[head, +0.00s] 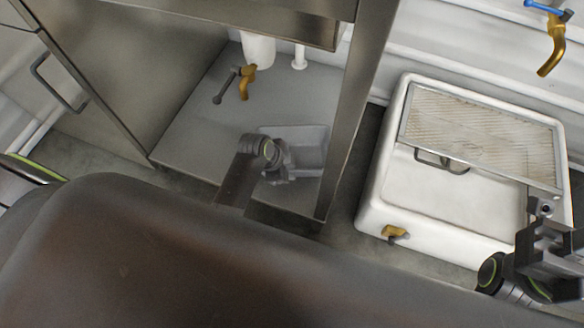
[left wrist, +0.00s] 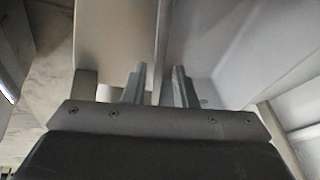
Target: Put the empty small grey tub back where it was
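The small grey tub (head: 308,145) stands on the grey floor of the open metal bay, in front of and right of a brass tap. What I see of its inside looks empty. My left gripper (head: 279,160) is at its near left side. In the left wrist view the two fingers (left wrist: 160,88) are close together, one on each side of a tub wall (left wrist: 215,55), and look shut on it. My right gripper (head: 541,208) is at the right edge, over the white basin's near right corner; its finger opening is not clear.
The brass tap (head: 244,85) with a dark lever hangs under a white spout in the bay. A metal post (head: 352,110) stands right of the tub. The white basin (head: 385,165) with a mesh screen (head: 480,125) is farther right. Bare bay floor (head: 195,135) lies left of the tub.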

